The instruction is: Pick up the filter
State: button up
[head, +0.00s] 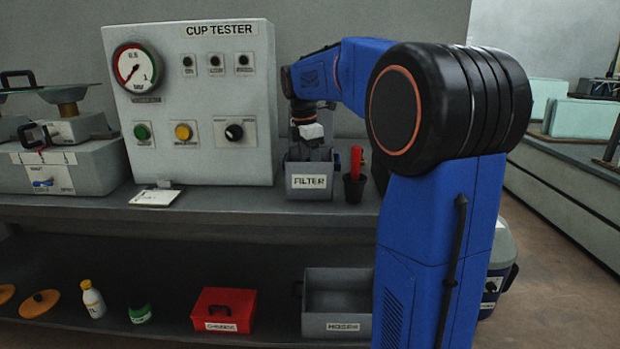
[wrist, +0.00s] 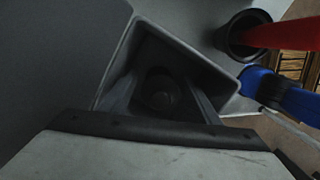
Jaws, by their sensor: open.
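A grey open bin labelled FILTER (head: 311,182) stands on the upper shelf, right of the cup tester. In the wrist view its rim (wrist: 190,50) surrounds a dark inside. A dark round thing (wrist: 160,92) lies in it, probably the filter; shadow hides its details. My gripper (head: 308,150) points down over the bin, its lower end at or just inside the opening. In the wrist view my gripper (wrist: 160,105) is open, with dark fingers on either side of the round thing. I cannot tell whether they touch it.
The cup tester (head: 195,100) stands close to the left of the bin. A dark cup (head: 354,188) with a red thing (head: 357,162) in it stands close to the right. A red box (head: 222,310) and a grey bin (head: 337,300) are on the lower shelf.

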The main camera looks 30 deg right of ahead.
jog(key=shift+f, duration=0.15)
jog(key=c, duration=1.2)
